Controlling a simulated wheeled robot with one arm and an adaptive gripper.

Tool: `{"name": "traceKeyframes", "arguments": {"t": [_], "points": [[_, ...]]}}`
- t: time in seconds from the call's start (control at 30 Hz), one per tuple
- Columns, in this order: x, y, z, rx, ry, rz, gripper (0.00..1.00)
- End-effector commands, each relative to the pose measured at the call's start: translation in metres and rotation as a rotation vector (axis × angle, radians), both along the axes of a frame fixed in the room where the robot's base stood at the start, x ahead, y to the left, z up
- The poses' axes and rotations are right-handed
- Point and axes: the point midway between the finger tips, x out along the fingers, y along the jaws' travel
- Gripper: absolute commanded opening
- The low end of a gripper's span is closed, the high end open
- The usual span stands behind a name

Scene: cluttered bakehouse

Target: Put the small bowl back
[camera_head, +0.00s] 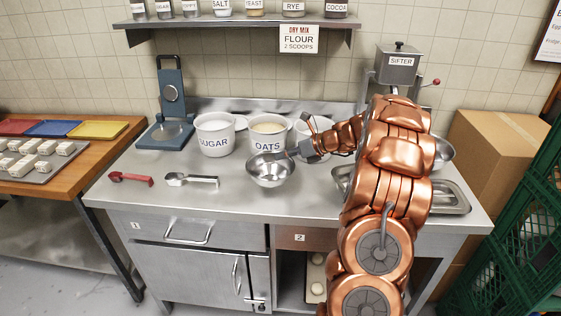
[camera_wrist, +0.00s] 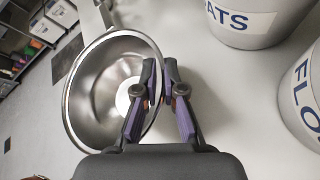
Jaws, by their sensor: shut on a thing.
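The small steel bowl (camera_head: 271,172) is in front of the OATS tub at the middle of the steel counter. My gripper (camera_head: 300,151) is at the bowl's right rim. In the wrist view my gripper (camera_wrist: 158,88) is shut on the rim of the bowl (camera_wrist: 100,95), with one finger inside and one outside. The bowl is open side up and looks slightly tilted. I cannot tell whether its base touches the counter. A second steel bowl (camera_head: 443,152) shows partly behind my arm at the right.
SUGAR (camera_head: 215,135) and OATS (camera_head: 268,132) tubs stand behind the bowl, with a third tub partly hidden. A steel tray (camera_head: 452,197) and the sifter (camera_head: 398,68) are right.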

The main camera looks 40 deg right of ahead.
Motion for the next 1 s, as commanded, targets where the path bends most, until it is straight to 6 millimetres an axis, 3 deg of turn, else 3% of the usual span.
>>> {"name": "traceKeyframes", "arguments": {"t": [0.13, 0.4, 0.83, 0.87, 1.0], "points": [[0.011, 0.002, -0.001, 0.0, 0.002, 0.002, 0.0], [0.01, 0.001, -0.033, 0.001, 0.002, -0.001, 0.0], [0.01, 0.002, -0.039, 0.002, 0.0, 0.001, 0.0], [0.01, 0.001, -0.039, 0.0, 0.001, 0.001, 0.09], [0.01, 0.001, -0.039, 0.001, 0.0, 0.001, 0.24]]}}
